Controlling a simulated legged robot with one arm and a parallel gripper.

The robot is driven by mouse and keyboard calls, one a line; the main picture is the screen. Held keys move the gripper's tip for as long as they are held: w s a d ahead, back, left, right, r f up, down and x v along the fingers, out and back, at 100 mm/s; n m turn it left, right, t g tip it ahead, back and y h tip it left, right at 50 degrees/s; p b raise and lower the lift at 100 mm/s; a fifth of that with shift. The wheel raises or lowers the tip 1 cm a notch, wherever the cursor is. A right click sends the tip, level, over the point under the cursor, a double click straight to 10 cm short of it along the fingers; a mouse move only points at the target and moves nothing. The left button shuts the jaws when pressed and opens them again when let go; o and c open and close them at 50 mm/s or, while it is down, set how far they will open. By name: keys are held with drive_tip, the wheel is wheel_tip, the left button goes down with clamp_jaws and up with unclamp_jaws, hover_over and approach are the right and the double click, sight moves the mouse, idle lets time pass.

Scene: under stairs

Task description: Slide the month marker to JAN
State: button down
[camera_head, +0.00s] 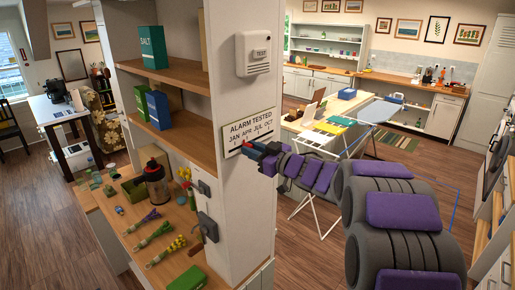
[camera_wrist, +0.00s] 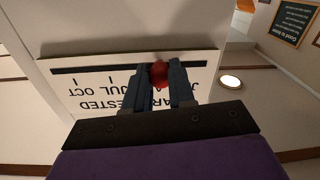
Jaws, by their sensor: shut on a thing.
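The ALARM TESTED board (camera_head: 240,127) is a white sign on the side of the white pillar. It reads JAN, APR, JUL, OCT from left to right, and it shows upside down in the wrist view (camera_wrist: 95,92). A dark slot (camera_wrist: 100,68) runs along the row of months. The red month marker (camera_wrist: 159,73) sits at the slot, toward the JAN end. My gripper (camera_head: 254,146) is at the board's lower edge, its two blue fingers shut on the marker in the wrist view (camera_wrist: 160,78). The fingers and palm hide some lettering, so the marker's exact month cannot be told.
A white alarm box marked TEST (camera_head: 253,54) is above the board. Grey switch boxes (camera_head: 207,228) are on the pillar below. Wooden shelves (camera_head: 170,82) with boxes stand to the left.

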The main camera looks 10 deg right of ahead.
sight(234, 149)
drive_tip(key=s+a, duration=0.2)
drive_tip(key=a, duration=0.1)
drive_tip(key=shift+r, duration=0.15)
drive_tip(key=c, duration=1.4)
unclamp_jaws()
drive_tip(key=o, duration=0.3)
drive_tip(key=shift+s, duration=0.2)
drive_tip(key=shift+o, duration=0.9)
drive_tip(key=shift+a, duration=0.1)
drive_tip(key=shift+w, duration=0.15)
drive_tip(key=b+v, duration=0.1)
drive_tip(key=v, duration=1.6)
drive_tip(key=shift+d+f+b, duration=0.25)
drive_tip(key=shift+b, duration=0.15)
